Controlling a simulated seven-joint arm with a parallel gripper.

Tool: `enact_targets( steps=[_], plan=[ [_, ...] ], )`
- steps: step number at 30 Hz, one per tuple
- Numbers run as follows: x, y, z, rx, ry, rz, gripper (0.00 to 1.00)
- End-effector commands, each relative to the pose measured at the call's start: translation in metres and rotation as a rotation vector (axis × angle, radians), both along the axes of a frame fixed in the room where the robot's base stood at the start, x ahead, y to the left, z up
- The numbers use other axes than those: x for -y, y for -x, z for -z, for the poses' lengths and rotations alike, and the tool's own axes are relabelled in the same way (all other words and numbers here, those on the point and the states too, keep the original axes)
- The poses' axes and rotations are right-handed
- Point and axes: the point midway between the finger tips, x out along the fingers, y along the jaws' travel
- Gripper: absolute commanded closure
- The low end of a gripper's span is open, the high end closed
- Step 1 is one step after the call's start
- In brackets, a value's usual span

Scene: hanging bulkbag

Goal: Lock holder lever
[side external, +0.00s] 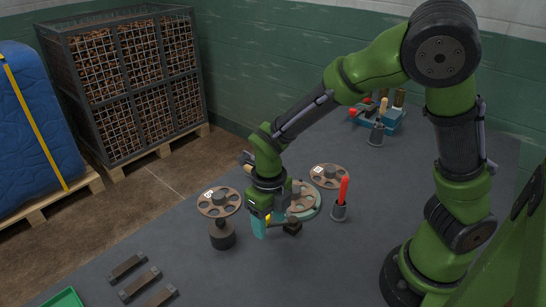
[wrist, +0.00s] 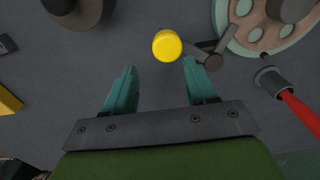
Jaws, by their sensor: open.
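The holder is a round teal base (side external: 316,211) carrying a brown disc with holes, right of my gripper in the side view; part of its teal rim (wrist: 222,18) shows at the top right of the wrist view. The lever has a yellow round knob (wrist: 167,44) and a dark pivot piece (wrist: 212,58) beside the holder. My gripper (wrist: 161,72) points down with its teal fingers apart. In the wrist view the knob appears just beyond the gap between the fingertips; contact cannot be told. In the side view my gripper (side external: 261,224) largely hides the lever.
A red-handled tool (side external: 343,190) stands in a grey holder right of the base. A numbered wheel (side external: 218,201) sits on a dark stand to the left; another (side external: 330,176) is behind. Dark bars (side external: 139,284) lie front left. A blue tray (side external: 382,123) of tools stands at the back.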

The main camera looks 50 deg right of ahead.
Motion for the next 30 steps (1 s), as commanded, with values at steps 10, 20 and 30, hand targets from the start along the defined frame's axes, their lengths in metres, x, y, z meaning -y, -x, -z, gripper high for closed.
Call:
enact_targets(
  steps=[10, 20, 30],
  plan=[
    [-0.002, 0.027, -0.032, 0.008, -0.003, -0.415, 0.44],
    [-0.001, 0.027, -0.098, 0.006, -0.002, -0.409, 0.44],
    [-0.001, 0.027, -0.166, 0.005, -0.001, -0.405, 0.44]
  ],
)
